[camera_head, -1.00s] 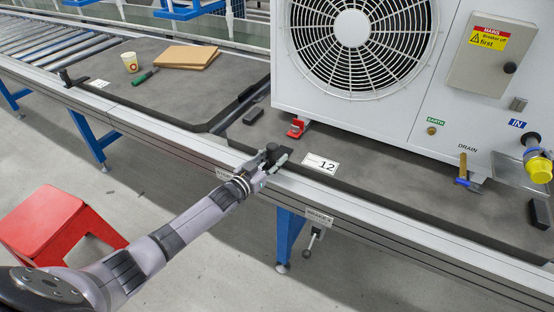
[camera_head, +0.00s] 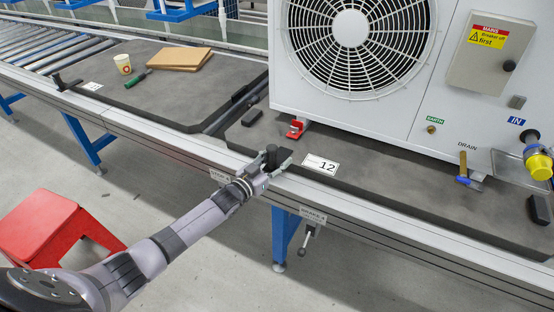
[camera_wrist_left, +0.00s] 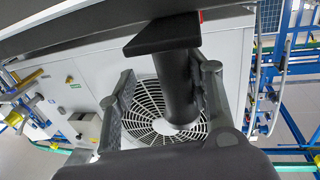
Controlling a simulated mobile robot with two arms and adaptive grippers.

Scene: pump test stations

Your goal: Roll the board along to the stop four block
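The board (camera_head: 400,190) is the dark grey slab tagged 12 (camera_head: 322,165), lying on the conveyor with the big white fan unit on it. A dark upright post (camera_head: 271,156) stands at the near rail, beside a small label that seems to read STOP 4 (camera_head: 220,176). My left gripper (camera_head: 273,170) is at this post with its fingers apart. Firm contact does not show. My right gripper is out of view.
A second board (camera_head: 160,100) lies to the left with a cup (camera_head: 123,64), a green-handled tool (camera_head: 138,78) and brown sheets (camera_head: 178,59). A narrow gap separates the boards. A brake handle (camera_head: 305,240) hangs under the near rail. A red stool (camera_head: 50,230) stands on the floor.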

